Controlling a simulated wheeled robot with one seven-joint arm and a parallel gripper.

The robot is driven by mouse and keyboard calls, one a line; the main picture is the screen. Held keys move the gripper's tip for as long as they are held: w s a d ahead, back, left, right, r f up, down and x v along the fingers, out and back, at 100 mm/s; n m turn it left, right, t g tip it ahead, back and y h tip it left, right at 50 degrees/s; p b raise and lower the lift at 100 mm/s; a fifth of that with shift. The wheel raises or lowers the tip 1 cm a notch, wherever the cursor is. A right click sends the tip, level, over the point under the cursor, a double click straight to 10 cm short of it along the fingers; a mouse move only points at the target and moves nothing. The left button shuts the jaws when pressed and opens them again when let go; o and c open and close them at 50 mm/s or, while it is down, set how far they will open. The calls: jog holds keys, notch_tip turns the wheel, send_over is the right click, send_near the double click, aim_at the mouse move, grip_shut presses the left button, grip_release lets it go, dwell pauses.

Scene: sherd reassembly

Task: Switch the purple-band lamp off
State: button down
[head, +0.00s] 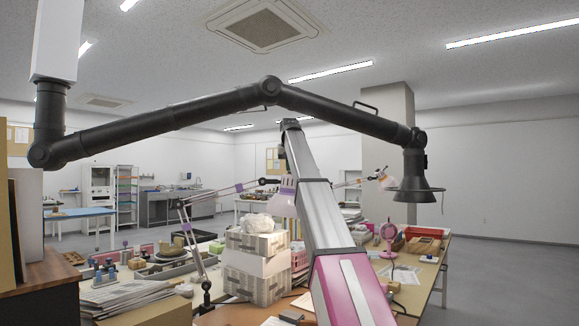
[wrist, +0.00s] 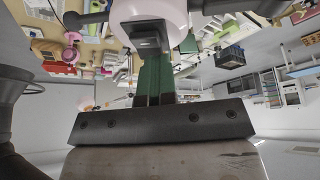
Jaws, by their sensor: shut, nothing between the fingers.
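The purple-band lamp (head: 238,187) stands on the workbench left of my arm in the head view. Its jointed arm carries purple bands, and its pale pinkish shade (head: 284,198) is partly hidden behind my arm. In the wrist view, a pale rounded shade (wrist: 118,16) fills the top middle, with a dark block (wrist: 148,37) in front of it. My gripper (wrist: 153,62) is shut and empty, its dark green fingers side by side pointing toward that block. I cannot tell whether they touch it, or whether the lamp is lit. The fingers are hidden in the head view.
A black jointed extraction arm (head: 340,112) spans above, its hood (head: 415,192) hanging at the right. Another lamp (head: 385,180) stands farther back. White boxes (head: 257,265) and a pink round-headed stand (head: 388,235) crowd the bench (head: 420,290). Floor at the right is clear.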

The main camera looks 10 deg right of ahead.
jog(key=shift+w+f, duration=0.1)
jog(key=shift+w, duration=0.25)
jog(key=shift+s, duration=0.2)
jog(key=shift+s+f, duration=0.1)
jog(key=shift+s, duration=0.55)
jog(key=shift+r, duration=0.25)
jog(key=v, duration=1.3)
jog(key=shift+r, duration=0.25)
